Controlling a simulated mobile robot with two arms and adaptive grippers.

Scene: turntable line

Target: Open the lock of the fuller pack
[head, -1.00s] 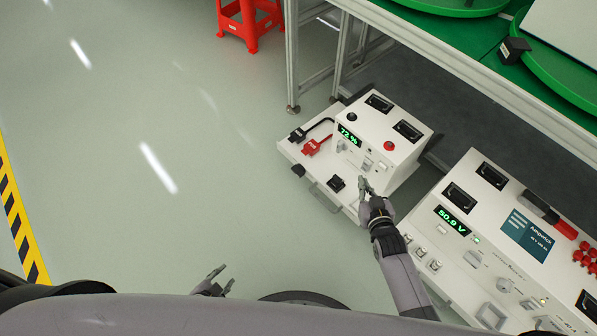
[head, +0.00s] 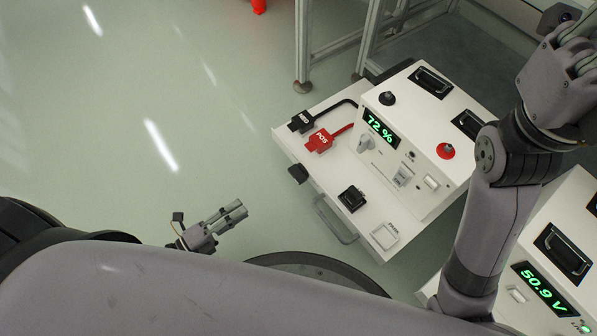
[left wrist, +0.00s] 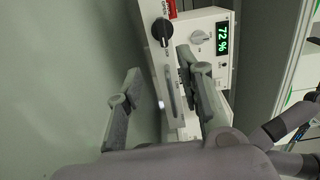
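The white pack (head: 430,130) has a green display (head: 380,130) reading 72 %. It stands on a white tray base (head: 290,135). A black knob (head: 298,173) sticks out of the tray's front edge, and a grey bar handle (head: 335,220) is beside it. In the left wrist view the round black knob (left wrist: 162,32) has small lettering around it, including OPEN. My left gripper (head: 238,212) is in front of the tray, apart from it. Its fingers (left wrist: 160,100) are spread and empty in the left wrist view. My right arm is raised at the right; its fingers cannot be made out.
Black NEG (head: 302,121) and red POS (head: 320,141) plugs lie on the tray. A second white unit (head: 575,235) reading 50.9 V stands at the right. Metal table legs (head: 302,45) rise behind. Open floor (head: 110,130) lies to the left.

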